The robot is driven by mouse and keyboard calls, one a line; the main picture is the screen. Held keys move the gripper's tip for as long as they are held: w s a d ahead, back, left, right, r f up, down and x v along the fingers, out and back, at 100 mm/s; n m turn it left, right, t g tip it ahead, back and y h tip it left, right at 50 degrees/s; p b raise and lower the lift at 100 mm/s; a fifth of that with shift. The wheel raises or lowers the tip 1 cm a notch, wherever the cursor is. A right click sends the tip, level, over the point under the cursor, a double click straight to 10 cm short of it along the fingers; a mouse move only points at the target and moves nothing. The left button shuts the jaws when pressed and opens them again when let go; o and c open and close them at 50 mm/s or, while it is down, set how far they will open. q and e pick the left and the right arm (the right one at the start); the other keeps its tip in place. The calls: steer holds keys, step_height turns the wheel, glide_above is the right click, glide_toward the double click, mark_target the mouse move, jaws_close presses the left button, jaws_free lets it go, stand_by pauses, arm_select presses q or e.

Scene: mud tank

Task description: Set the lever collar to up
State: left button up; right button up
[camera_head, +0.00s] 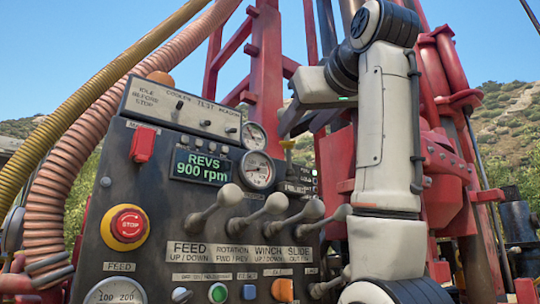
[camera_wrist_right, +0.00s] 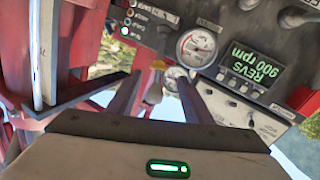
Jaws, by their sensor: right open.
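A small yellow piece (camera_head: 287,144) on a short upright stands behind the panel's right end, below my right gripper. It may be the lever collar, but it is too small to be sure. My right gripper (camera_head: 292,128) points down there, open. In the right wrist view, the dark fingers (camera_wrist_right: 160,82) are spread apart, with a small yellow piece (camera_wrist_right: 158,65) and a pale rounded piece (camera_wrist_right: 153,93) seen between them. I cannot tell whether either finger touches them. My left gripper is not in view.
The control panel (camera_head: 120,185) has several levers with pale round knobs (camera_head: 230,195), a red stop button (camera_head: 129,224), gauges (camera_head: 258,170) and a display (camera_head: 203,167) reading 900 rpm. Thick hoses (camera_head: 75,150) run at the left. A red mast (camera_head: 268,70) rises behind my right arm.

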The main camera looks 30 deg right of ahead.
mark_target(289, 140)
steer(key=x, duration=0.1)
steer(key=p+x, duration=0.1)
steer(key=x, duration=0.1)
steer(key=shift+s+d+r, duration=0.1)
steer(key=shift+d+r, duration=0.05)
steer(key=shift+r, duration=0.05)
steer(key=p+x, duration=0.2)
steer(key=x, duration=0.3)
steer(key=shift+w+d+f, duration=0.2)
steer(key=shift+w, duration=0.55)
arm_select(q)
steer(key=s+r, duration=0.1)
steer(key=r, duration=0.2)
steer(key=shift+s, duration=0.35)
arm_select(e)
steer(key=c, duration=1.1)
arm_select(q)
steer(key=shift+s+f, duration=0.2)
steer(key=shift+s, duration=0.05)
arm_select(e)
jaws_close()
